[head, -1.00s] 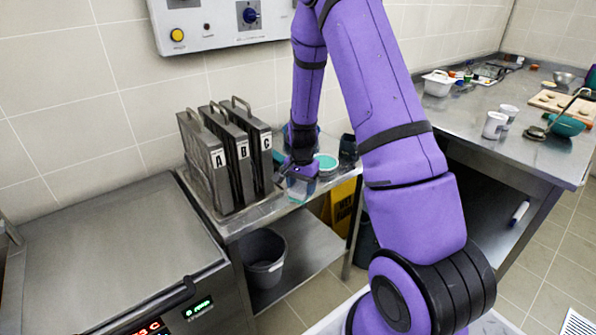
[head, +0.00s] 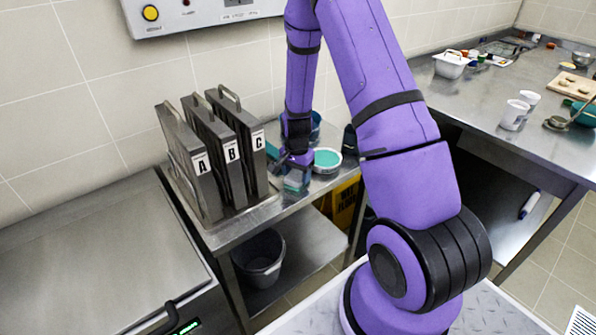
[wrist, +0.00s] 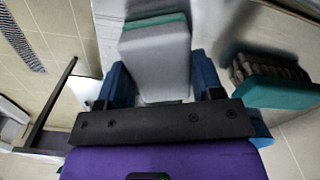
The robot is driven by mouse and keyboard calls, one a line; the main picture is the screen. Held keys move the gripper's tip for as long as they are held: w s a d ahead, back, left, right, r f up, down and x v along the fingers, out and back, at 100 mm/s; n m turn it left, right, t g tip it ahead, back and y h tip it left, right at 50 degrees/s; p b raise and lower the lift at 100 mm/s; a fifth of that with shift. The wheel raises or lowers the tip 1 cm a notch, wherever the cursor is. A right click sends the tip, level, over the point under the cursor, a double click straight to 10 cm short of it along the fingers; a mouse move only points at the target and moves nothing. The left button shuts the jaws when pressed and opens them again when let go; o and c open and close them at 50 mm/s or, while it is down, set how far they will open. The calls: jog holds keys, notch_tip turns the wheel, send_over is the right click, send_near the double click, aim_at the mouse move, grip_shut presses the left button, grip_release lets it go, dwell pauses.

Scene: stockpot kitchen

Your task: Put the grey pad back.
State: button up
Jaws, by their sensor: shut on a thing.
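My gripper (wrist: 163,80) has blue fingers on either side of a grey pad (wrist: 155,62) with a teal strip along its far end. It is shut on the pad. In the head view my gripper (head: 297,172) hangs low over the small steel side table, right of the labelled metal cases. A little of the pale teal-and-grey thing in its fingers shows there, largely hidden by the gripper. I cannot tell whether the pad touches the table top.
Cases A, B and C (head: 213,155) stand close left of my gripper. A round teal-topped dish (head: 327,158) is just right of it. A green-backed brush (wrist: 276,93) shows in the wrist view. A grey bucket (head: 259,258) sits on the lower shelf.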

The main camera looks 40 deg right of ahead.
jog(key=o, duration=0.8)
jog(key=shift+a+f, duration=0.1)
jog(key=shift+f, duration=0.1)
jog(key=shift+o, duration=0.2)
jog(key=shift+r, duration=0.1)
notch_tip(320, 180, up, 12)
notch_tip(320, 180, up, 11)
jog(key=n+t, duration=0.1)
jog(key=n, duration=0.2)
send_over(296, 175)
jog(key=s+a, duration=0.3)
jog(key=a, duration=0.1)
jog(key=s+a+r+n+t, duration=0.2)
jog(key=s+a+r+n, duration=0.2)
jog(key=s+r, duration=0.5)
jog(key=s+a+r+n+t, duration=0.2)
jog(key=s+a+r+n, duration=0.2)
jog(key=s+r, duration=0.5)
jog(key=s+n, duration=0.2)
jog(key=s, duration=0.3)
jog(key=shift+a+r, duration=0.15)
jog(key=shift+s, duration=0.1)
